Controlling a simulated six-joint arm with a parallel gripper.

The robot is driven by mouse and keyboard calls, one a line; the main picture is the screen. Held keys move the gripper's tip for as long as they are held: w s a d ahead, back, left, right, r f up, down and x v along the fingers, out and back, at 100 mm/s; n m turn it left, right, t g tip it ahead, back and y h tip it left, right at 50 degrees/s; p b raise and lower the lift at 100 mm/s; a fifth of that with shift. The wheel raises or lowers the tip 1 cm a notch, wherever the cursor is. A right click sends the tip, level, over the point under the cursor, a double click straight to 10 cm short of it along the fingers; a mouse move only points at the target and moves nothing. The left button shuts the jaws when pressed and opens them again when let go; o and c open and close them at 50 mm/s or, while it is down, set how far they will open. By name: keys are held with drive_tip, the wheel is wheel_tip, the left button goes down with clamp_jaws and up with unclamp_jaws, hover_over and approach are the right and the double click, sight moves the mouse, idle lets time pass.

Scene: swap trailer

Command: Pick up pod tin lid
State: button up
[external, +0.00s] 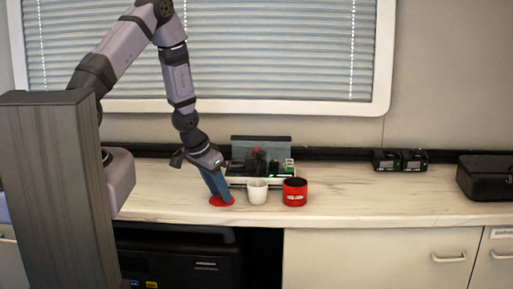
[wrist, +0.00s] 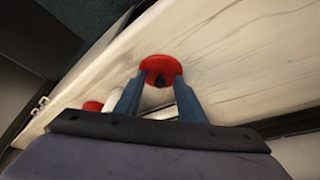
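The pod tin lid (wrist: 160,63) is a flat red disc with a small black knob in the middle. It lies on the counter and also shows in the external view (external: 215,202). My gripper (wrist: 160,76) points down at the lid, with its two blue fingers on either side of the knob and a gap to it on each side. In the external view my gripper (external: 226,197) is low over the lid and hides part of it. Whether the fingertips touch the lid is unclear. The red tin (external: 294,193) stands upright and open to the right, with a pale mark on its front.
A white cup (external: 257,192) stands between the lid and the red tin. A machine with red and green parts (external: 262,168) is close behind. Black devices (external: 400,160) and a black case (external: 485,177) are farther right. The counter (external: 390,200) between is clear.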

sight(218, 199)
drive_tip(key=shift+s+a+f, duration=0.2)
drive_tip(key=shift+s, duration=0.1)
clamp_jaws()
drive_tip(key=shift+f, duration=0.1)
drive_tip(key=shift+s+a, duration=0.1)
drive_tip(key=shift+r, duration=0.45)
wheel_tip(218, 199, up, 9)
drive_tip(key=p, duration=0.5)
drive_tip(key=shift+w+d+r+p, duration=0.2)
drive_tip(key=shift+w+d+p, duration=0.05)
drive_tip(key=shift+w+p, duration=0.05)
drive_tip(key=w+d+r+p, duration=0.4)
drive_tip(key=d, duration=0.5)
drive_tip(key=s+d+p, duration=0.2)
drive_tip(key=s+d, duration=0.1)
drive_tip(key=d, duration=0.8)
drive_tip(key=shift+s+d+f, duration=0.2)
drive_tip(key=shift+d, duration=0.2)
